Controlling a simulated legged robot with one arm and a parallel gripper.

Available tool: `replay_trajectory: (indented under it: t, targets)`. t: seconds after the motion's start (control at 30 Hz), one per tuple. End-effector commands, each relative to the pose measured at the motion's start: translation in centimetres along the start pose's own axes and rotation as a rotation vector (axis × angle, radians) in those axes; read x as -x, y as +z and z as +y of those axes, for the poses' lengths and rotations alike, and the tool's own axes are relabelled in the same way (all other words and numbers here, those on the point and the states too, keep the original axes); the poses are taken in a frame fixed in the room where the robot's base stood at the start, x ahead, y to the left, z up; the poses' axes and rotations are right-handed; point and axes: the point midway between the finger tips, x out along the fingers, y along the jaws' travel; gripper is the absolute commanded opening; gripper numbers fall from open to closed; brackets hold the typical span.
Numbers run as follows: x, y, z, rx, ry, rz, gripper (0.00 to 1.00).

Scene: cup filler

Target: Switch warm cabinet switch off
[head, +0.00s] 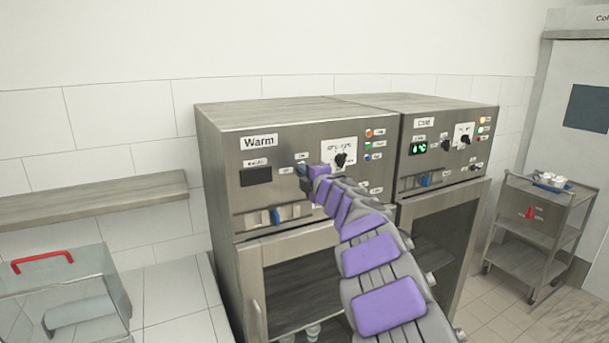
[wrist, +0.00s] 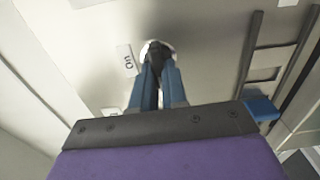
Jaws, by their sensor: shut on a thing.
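The warm cabinet (head: 222,150) is the left one of two steel cabinets in the head view, with a "Warm" label and a dark, blank display (head: 256,176). My gripper (head: 305,172) is at its front panel, right of the display. In the wrist view my blue-sided gripper fingers (wrist: 157,82) are shut on the dark knob of the switch (wrist: 158,46), which has a pale round base. An "On" label (wrist: 127,61) is beside the switch. The fingers hide most of the knob, so I cannot tell its exact position.
A black dial (head: 341,159) and small coloured lights are right of my gripper.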

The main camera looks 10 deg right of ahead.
Motion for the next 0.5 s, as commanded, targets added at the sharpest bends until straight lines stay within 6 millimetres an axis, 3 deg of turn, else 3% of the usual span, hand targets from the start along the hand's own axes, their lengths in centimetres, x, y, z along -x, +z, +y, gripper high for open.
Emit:
replay_trajectory:
  t: [0.03,0.23,0.27,0.5]
  targets:
    - [-0.09,-0.05,-0.73,0.003,-0.012,0.001,0.0]
    - [-0.1,-0.04,-0.81,0.003,-0.013,0.001,0.0]
    - [-0.1,-0.04,-0.82,0.003,-0.013,0.001,0.15]
    - [-0.13,-0.01,-0.57,0.002,-0.009,0.0,0.38]
